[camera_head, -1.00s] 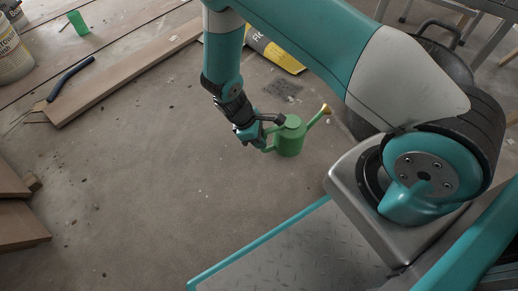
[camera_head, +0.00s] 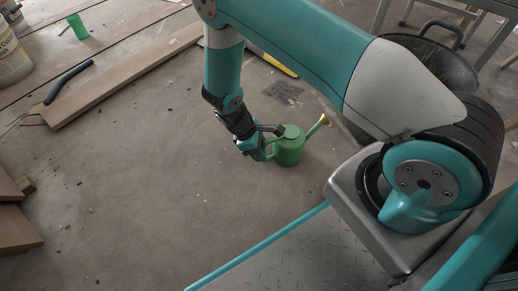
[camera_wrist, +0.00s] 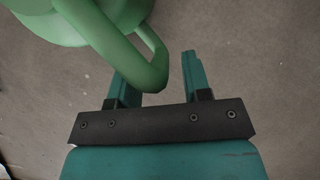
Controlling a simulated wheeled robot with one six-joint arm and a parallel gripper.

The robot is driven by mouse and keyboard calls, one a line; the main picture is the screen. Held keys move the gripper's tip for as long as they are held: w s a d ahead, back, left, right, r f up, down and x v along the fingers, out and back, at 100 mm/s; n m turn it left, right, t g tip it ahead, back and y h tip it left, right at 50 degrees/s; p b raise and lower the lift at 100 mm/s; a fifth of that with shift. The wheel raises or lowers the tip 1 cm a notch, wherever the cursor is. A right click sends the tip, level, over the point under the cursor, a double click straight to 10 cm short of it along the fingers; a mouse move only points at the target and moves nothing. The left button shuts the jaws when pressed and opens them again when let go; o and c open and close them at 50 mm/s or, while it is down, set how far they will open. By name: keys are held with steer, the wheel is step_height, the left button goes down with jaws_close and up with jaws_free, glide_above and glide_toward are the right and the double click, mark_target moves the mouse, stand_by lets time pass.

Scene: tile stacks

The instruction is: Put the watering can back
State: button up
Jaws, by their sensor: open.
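The green watering can (camera_head: 290,150) stands on the concrete floor in the head view, its yellow-tipped spout pointing up and right. In the wrist view its body (camera_wrist: 60,22) fills the upper left, and its handle (camera_wrist: 150,72) reaches down between the two fingers. My gripper (camera_head: 272,142) is at the left, handle side of the can. In the wrist view my gripper (camera_wrist: 160,80) is open, with a finger on each side of the handle and a clear gap at the right finger. Whether the left finger touches the handle I cannot tell.
A green cup-like object (camera_head: 78,27) stands on planks at the upper left, near paint buckets (camera_head: 12,58). A black tub (camera_head: 440,62) stands at the upper right. The floor left of the can is mostly clear.

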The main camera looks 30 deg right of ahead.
steer(key=a+r+m+t+y+p, duration=0.1)
steer(key=a+r+y+p, duration=0.3)
steer(key=r, duration=1.2)
steer(key=a+r+m+t+p, duration=0.1)
steer(key=a+r+p, duration=0.3)
steer(key=r, duration=1.2)
steer(key=s+a+r+m+t+y+b, duration=0.1)
steer(key=s+a+r+y, duration=0.2)
steer(key=s+r, duration=1.2)
steer(key=shift+s+a+m+y, duration=0.25)
steer(key=shift+s+y, duration=0.35)
steer(key=shift+s, duration=0.6)
step_height(320, 180, up, 53)
steer(key=p, duration=5.3)
steer(key=shift+r, duration=0.2)
steer(key=shift+w, duration=0.1)
